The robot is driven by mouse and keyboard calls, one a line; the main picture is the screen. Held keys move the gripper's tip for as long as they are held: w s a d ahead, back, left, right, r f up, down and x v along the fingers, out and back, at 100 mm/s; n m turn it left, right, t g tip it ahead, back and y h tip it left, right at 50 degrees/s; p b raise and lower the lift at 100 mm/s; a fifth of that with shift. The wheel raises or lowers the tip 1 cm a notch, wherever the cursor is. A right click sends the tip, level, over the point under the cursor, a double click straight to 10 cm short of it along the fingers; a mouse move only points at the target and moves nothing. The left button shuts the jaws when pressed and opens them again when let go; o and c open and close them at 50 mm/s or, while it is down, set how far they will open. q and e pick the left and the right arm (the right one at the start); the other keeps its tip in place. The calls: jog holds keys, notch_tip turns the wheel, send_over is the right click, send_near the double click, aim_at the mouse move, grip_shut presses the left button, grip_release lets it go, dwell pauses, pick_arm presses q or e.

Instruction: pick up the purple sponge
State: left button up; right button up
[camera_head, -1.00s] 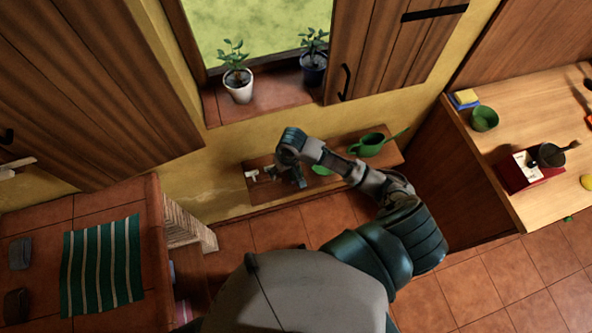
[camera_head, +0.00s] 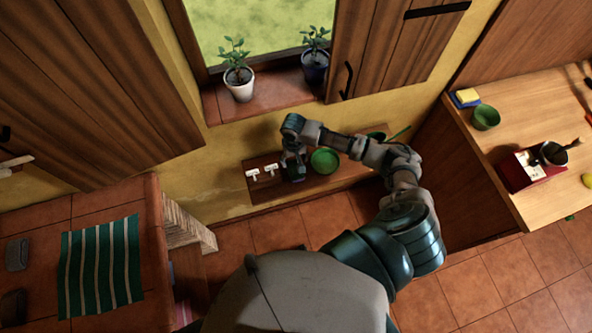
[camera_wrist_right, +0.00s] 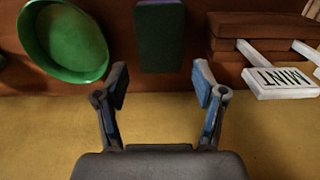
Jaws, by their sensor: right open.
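In the right wrist view, a dark green block with a thin purple strip at its top edge (camera_wrist_right: 160,38) stands past my fingertips, roughly centred between them; it looks like the sponge, mostly showing its green side. My right gripper (camera_wrist_right: 160,86) is open and empty, with a gap between its fingertips and the block. In the head view my right gripper (camera_head: 295,171) points down over the narrow wall shelf (camera_head: 342,180), and I cannot make out the sponge there. My left gripper is not in view.
A green bowl (camera_head: 324,160) sits on the shelf beside my gripper and also shows in the wrist view (camera_wrist_right: 64,40). White label signs (camera_head: 270,170) stand on the other side, one reading "MINT" (camera_wrist_right: 281,82). A wooden counter (camera_head: 540,205) is at right.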

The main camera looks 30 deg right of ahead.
aim_at(294, 168)
jog(key=shift+s+a+f, duration=0.15)
jog(key=shift+a+f, duration=0.15)
jog(key=shift+f, duration=0.3)
jog(key=f, duration=0.3)
jog(key=shift+s+f, duration=0.3)
jog(key=shift+f, duration=0.1)
jog(key=shift+d+f, duration=0.2)
jog(key=shift+f, duration=0.25)
jog(key=shift+d, duration=0.15)
jog(key=shift+c, duration=0.5)
jog(key=c, duration=0.6)
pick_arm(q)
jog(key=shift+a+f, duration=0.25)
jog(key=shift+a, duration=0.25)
pick_arm(e)
jog(key=shift+o, duration=0.2)
jog(key=shift+a+r, duration=0.1)
jog(key=shift+a, duration=0.2)
